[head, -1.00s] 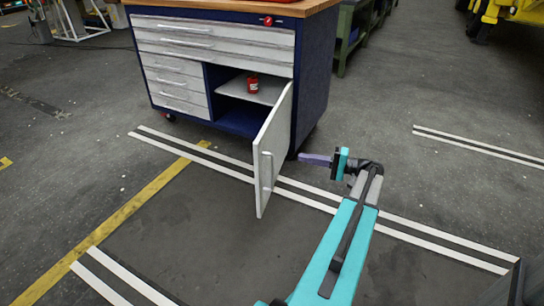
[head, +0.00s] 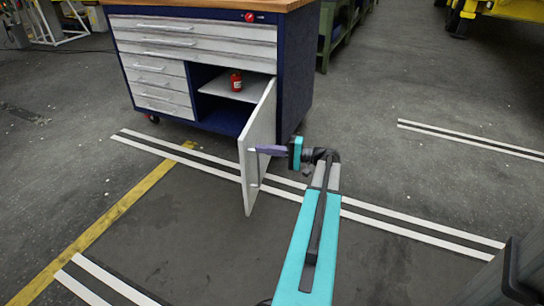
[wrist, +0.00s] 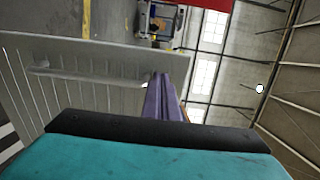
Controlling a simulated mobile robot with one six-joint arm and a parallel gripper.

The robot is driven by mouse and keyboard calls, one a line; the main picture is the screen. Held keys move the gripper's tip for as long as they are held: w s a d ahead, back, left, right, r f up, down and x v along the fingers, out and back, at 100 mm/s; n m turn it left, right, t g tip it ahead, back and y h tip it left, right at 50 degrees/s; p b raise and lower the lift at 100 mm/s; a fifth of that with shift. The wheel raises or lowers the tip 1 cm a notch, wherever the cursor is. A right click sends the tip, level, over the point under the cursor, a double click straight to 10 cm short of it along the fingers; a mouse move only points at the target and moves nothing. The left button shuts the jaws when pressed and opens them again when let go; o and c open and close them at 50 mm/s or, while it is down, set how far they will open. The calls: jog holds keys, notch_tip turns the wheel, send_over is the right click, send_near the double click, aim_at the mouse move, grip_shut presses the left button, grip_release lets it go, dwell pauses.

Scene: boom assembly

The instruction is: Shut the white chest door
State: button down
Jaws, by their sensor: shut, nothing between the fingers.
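The blue chest (head: 297,75) has white drawer fronts and a white door (head: 259,130) at its lower right. The door stands wide open, swung out toward me, with a bar handle (head: 253,168) on its face. My gripper (head: 257,150), with purple fingers, is shut and empty. It reaches in from the right, its fingertips overlapping the door near the handle in the head view. In the wrist view the fingers (wrist: 163,100) lie over the right end of the grey-looking door panel (wrist: 90,75). I cannot tell whether they touch it.
A red can (head: 236,81) stands on the shelf inside the open compartment. The chest has a wooden top (head: 215,6). A green bench (head: 335,35) stands behind to the right. Dark floor with white and yellow lines is clear around the door.

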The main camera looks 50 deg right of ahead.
jog(key=shift+x, duration=1.4)
